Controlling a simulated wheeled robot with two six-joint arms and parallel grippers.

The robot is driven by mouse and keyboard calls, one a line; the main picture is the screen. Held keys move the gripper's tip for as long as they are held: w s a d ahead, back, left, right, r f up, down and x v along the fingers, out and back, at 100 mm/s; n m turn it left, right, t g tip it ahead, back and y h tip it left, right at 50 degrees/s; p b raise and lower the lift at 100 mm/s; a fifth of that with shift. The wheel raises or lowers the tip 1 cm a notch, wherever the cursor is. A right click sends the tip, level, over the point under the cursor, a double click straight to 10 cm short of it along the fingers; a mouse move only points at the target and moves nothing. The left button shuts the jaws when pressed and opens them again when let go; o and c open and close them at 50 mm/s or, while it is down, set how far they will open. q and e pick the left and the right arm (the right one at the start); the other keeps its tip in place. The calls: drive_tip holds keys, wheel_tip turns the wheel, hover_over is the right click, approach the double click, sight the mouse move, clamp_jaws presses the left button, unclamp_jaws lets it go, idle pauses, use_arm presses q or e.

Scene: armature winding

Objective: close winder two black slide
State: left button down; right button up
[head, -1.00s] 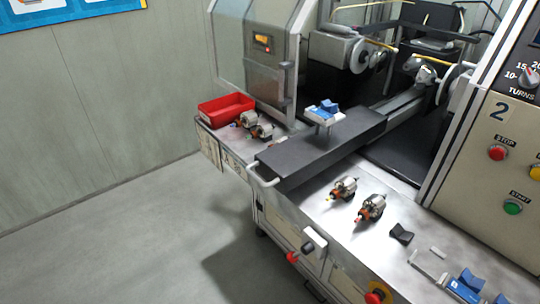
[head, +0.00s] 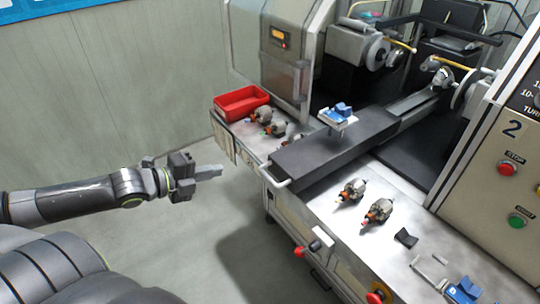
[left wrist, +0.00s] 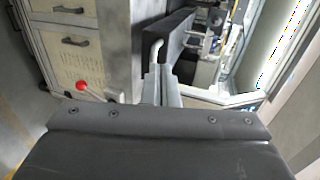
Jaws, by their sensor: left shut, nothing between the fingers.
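The black slide (head: 335,148) of winder two (head: 513,128) sticks out over the metal bench top toward the front left. A white bar handle (head: 273,180) is at its near end. A small blue and white fixture (head: 338,115) stands on the slide. My left gripper (head: 220,170) is shut and empty, in the air to the left of the handle and apart from it. In the left wrist view the closed fingers (left wrist: 161,88) point toward the white handle (left wrist: 155,50) and the dark slide (left wrist: 176,38). My right gripper is not in view.
A red bin (head: 241,102) and several armatures (head: 268,122) lie beyond the slide. Two armatures (head: 364,202) and a black V-block (head: 406,238) lie on the near bench. A red knob (head: 314,247) juts from the front. The floor (head: 225,240) below my left arm is clear.

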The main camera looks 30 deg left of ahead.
use_arm(q)
drive_tip(key=r+b+x, duration=0.1)
drive_tip(key=b+x, duration=0.2)
drive_tip(key=x, duration=1)
drive_tip(key=shift+w+b, duration=0.4)
drive_tip(key=shift+w, duration=0.1)
drive_tip(key=shift+d, duration=0.1)
